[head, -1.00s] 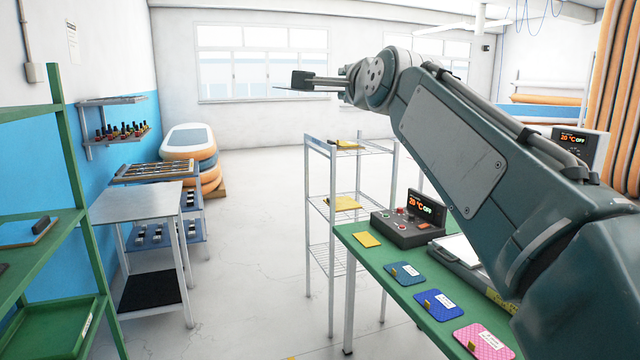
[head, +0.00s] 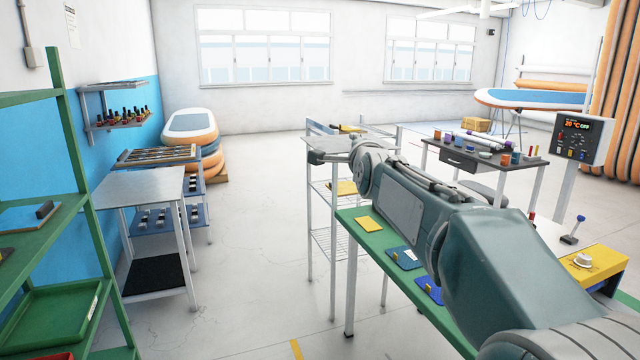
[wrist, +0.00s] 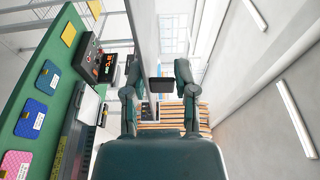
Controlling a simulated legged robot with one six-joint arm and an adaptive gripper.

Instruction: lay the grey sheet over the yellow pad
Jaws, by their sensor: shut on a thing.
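The grey sheet (head: 324,147) is a thin flat plate, held out level in the air in front of the wire rack in the head view. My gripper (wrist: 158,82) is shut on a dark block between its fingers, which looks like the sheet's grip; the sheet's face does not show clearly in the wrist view. In the head view the fingers are mostly hidden by my wrist. A yellow pad (head: 368,224) lies flat and uncovered on the green table, nearer and lower than the sheet. It also shows in the wrist view (wrist: 69,34).
Open floor lies left.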

